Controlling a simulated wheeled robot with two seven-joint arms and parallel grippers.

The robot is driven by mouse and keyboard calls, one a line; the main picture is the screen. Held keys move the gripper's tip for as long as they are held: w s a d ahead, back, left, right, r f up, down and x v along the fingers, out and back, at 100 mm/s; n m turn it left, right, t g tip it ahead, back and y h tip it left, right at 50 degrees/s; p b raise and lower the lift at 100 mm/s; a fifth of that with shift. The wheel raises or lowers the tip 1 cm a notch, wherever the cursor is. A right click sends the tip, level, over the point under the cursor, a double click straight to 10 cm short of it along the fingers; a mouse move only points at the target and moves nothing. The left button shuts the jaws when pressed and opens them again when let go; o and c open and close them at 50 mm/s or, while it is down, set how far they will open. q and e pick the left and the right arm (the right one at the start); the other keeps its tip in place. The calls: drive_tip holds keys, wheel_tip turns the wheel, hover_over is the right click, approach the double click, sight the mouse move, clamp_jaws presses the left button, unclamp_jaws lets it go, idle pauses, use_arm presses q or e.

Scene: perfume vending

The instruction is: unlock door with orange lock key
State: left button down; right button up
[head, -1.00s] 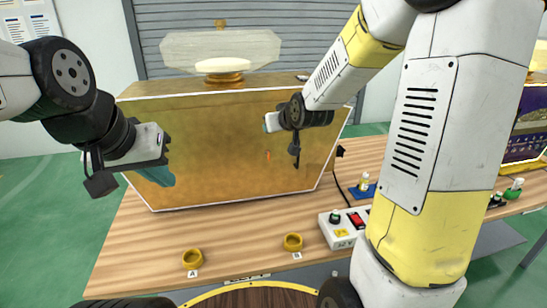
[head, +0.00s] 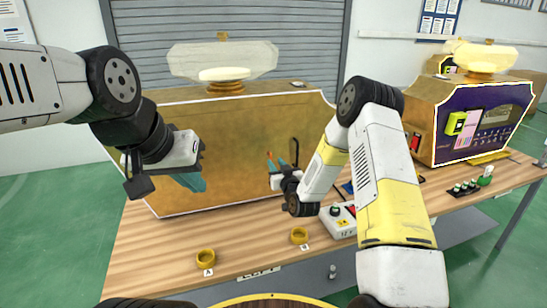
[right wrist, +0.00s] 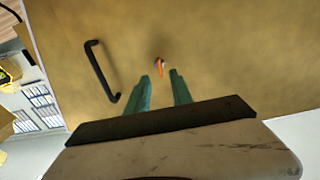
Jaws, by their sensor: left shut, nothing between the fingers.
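The orange lock key (right wrist: 163,68) sits at the face of the brown-gold door (right wrist: 225,45) in the right wrist view, just beyond my right fingertips. In the head view the key (head: 270,157) is a small orange mark on the door front (head: 235,125). My right gripper (head: 278,166) is open in front of it, and its teal fingers (right wrist: 161,80) are apart with nothing seen between them. Whether they touch the key is unclear. A black door handle (right wrist: 103,72) stands left of the key in the wrist view. My left gripper (head: 190,182) is shut and empty near the cabinet's left part.
Two yellow rings, A (head: 206,257) and B (head: 299,235), lie on the wooden table (head: 150,255). A white switch box (head: 338,222) is beside my right arm. A purple-fronted machine (head: 475,125) stands at the right. The table's front left is mostly clear.

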sight(270, 156)
drive_tip(key=x, duration=0.5)
drive_tip(key=shift+w+a, duration=0.1)
clamp_jaws()
